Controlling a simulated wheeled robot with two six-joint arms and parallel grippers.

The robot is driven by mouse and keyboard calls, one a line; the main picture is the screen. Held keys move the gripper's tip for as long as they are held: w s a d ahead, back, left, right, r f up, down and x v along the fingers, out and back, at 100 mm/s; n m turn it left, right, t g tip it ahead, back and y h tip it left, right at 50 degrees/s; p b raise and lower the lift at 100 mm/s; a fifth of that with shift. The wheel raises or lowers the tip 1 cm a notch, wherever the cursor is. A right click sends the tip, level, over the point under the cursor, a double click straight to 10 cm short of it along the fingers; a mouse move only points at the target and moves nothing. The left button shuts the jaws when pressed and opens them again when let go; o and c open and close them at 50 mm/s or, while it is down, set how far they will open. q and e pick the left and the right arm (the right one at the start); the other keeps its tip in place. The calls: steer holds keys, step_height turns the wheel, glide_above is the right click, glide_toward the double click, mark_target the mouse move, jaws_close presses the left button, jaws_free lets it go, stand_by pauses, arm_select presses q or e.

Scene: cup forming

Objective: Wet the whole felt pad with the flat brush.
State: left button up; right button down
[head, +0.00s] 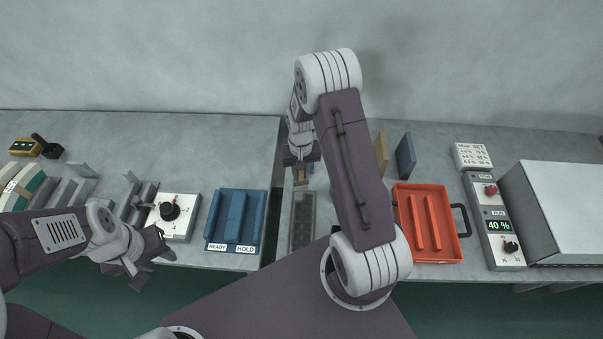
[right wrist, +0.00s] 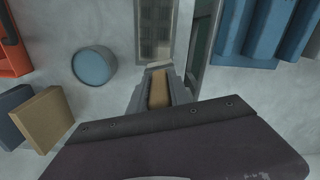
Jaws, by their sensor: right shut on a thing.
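My right gripper (head: 300,172) is shut on the flat brush, whose tan part (right wrist: 158,88) shows between the fingers in the right wrist view. The brush's bristles are hard to make out. A long grey-brown strip that looks like the felt pad (head: 303,216) lies in a narrow frame, near side of my right gripper. It also shows at the top of the right wrist view (right wrist: 155,32), just beyond the brush. I cannot tell whether brush and pad touch, or which parts are wet. My left gripper (head: 142,262) is open and empty by the left table's front edge.
A round blue pot (right wrist: 94,66) stands beside the brush. A blue block (head: 405,155) and a tan block (head: 382,154) stand behind the red tray (head: 456,255). A blue ridged holder (head: 213,218) and a dial box (head: 188,230) are left. A 40 % panel (head: 497,228) is right.

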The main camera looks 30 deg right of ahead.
steer(key=shift+a+r+p, duration=0.15)
steer(key=shift+r+p, duration=0.15)
steer(key=shift+r, duration=0.5)
steer(key=shift+s+r+p, duration=0.15)
steer(key=shift+r+p, duration=0.15)
steer(key=shift+r, duration=0.05)
steer(key=shift+d+r+p, duration=0.15)
steer(key=shift+r+p, duration=0.3)
steer(key=shift+r, duration=0.05)
steer(key=shift+d+r+p, duration=0.15)
steer(key=shift+r+p, duration=0.3)
steer(key=shift+r, duration=0.05)
steer(key=shift+a+r+p, duration=0.15)
steer(key=shift+r+p, duration=0.25)
steer(key=shift+r, duration=0.1)
